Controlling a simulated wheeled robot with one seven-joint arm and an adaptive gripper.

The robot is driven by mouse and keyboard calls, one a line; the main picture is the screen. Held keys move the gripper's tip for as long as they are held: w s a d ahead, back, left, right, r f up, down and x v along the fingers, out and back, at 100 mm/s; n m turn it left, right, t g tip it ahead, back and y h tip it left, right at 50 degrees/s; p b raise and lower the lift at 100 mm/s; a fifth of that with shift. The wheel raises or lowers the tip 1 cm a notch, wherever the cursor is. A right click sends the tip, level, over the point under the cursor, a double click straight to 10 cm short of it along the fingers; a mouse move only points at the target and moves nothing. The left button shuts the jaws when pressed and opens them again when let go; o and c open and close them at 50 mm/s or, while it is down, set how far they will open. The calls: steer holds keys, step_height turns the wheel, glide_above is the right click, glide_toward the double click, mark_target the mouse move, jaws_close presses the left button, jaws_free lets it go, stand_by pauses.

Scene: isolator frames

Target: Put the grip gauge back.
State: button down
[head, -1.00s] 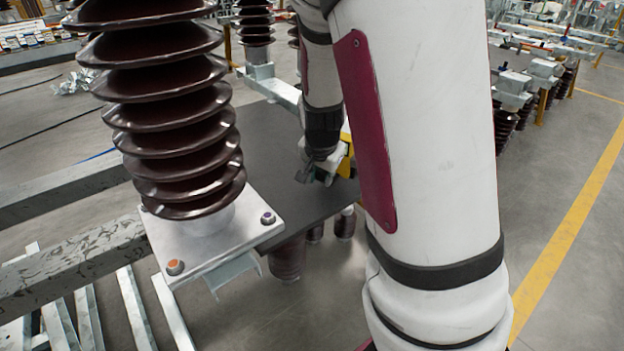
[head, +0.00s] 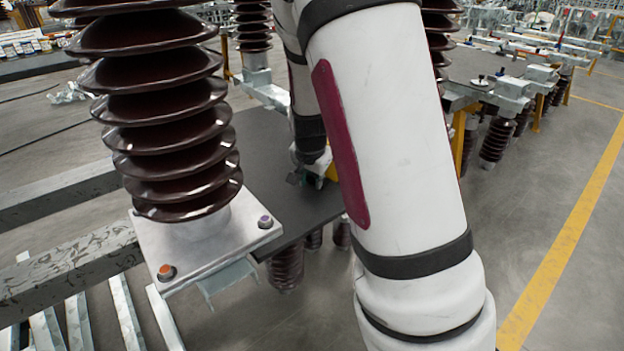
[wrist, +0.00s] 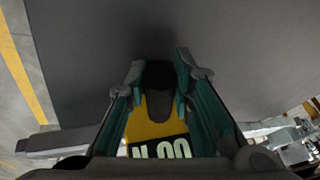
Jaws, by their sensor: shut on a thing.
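The grip gauge (wrist: 155,130) is yellow with a dark rounded end and a black-and-white label, partly cut off, at the bottom of the wrist view. My gripper (wrist: 160,75) has its teal-and-grey fingers on either side of the gauge and is shut on it. In the head view my gripper (head: 308,177) is small and over the dark grey table top (head: 262,145), partly hidden by my arm. Only a sliver of the yellow gauge (head: 332,172) shows there. I cannot tell whether the gauge touches the table top.
A large brown ribbed insulator (head: 165,120) on a metal plate (head: 190,255) stands close at the left. Steel beams (head: 70,275) lie beside it. More insulators (head: 495,135) and a bench stand at the right. The floor by the yellow line (head: 560,240) is clear.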

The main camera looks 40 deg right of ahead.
steer(key=shift+f, duration=0.1)
steer(key=c, duration=1.4)
jaws_free()
steer(key=p+v, duration=0.5)
steer(key=v, duration=0.7)
steer(key=s+a+r+n+g+y, duration=0.1)
steer(key=s+a+r+n+y, duration=0.2)
steer(key=s+a, duration=0.35)
steer(key=s+a+r+n+y, duration=0.1)
steer(key=s+a+r+n, duration=0.3)
steer(key=s+a+r, duration=0.3)
steer(key=s+a+n, duration=0.1)
steer(key=s+n, duration=0.2)
steer(key=s, duration=0.5)
steer(key=s+a+r+n+g, duration=0.1)
steer(key=s+a+n, duration=0.1)
steer(key=s, duration=0.7)
steer(key=shift+s+a+n+h, duration=0.25)
steer(key=shift+a+n+h, duration=0.15)
steer(key=shift+n, duration=0.3)
steer(key=shift+r, duration=0.15)
